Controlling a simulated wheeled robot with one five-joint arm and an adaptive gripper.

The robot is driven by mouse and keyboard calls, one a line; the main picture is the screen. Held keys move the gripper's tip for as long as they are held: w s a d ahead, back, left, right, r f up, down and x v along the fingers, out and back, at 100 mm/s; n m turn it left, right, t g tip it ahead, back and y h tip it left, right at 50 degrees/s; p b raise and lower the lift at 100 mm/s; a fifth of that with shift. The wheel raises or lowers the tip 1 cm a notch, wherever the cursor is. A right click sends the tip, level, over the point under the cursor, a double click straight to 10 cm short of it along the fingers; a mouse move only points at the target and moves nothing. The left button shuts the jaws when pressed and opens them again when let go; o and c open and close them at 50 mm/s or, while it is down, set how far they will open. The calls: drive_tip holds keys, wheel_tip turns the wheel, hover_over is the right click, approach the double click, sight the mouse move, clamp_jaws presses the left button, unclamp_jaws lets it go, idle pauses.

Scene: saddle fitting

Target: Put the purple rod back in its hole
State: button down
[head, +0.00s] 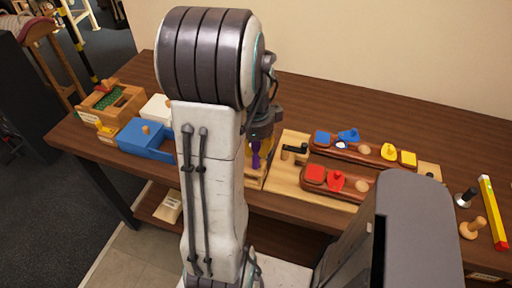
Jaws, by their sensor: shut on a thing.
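The purple rod (256,154) hangs upright below my gripper (258,139), just right of my arm's white link. My gripper is shut on the rod; its fingers are small and partly hidden by my arm. A light wooden block (258,181) stands on the table below the rod, its left part behind my arm. The hole is not visible, and I cannot tell whether the rod's lower end is above the block or touching it.
Right of the block, a wooden board (287,172) carries dark trays with red, blue and yellow pieces. A blue box (140,137) and a wooden box (118,102) stand at left. A yellow bar (493,212) and small wooden knob (472,229) lie at right. The table's back is clear.

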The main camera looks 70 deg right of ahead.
sight(256, 159)
drive_tip(key=shift+f+b, duration=1.9)
drive_tip(key=shift+f, duration=0.25)
drive_tip(key=c, duration=1.1)
unclamp_jaws()
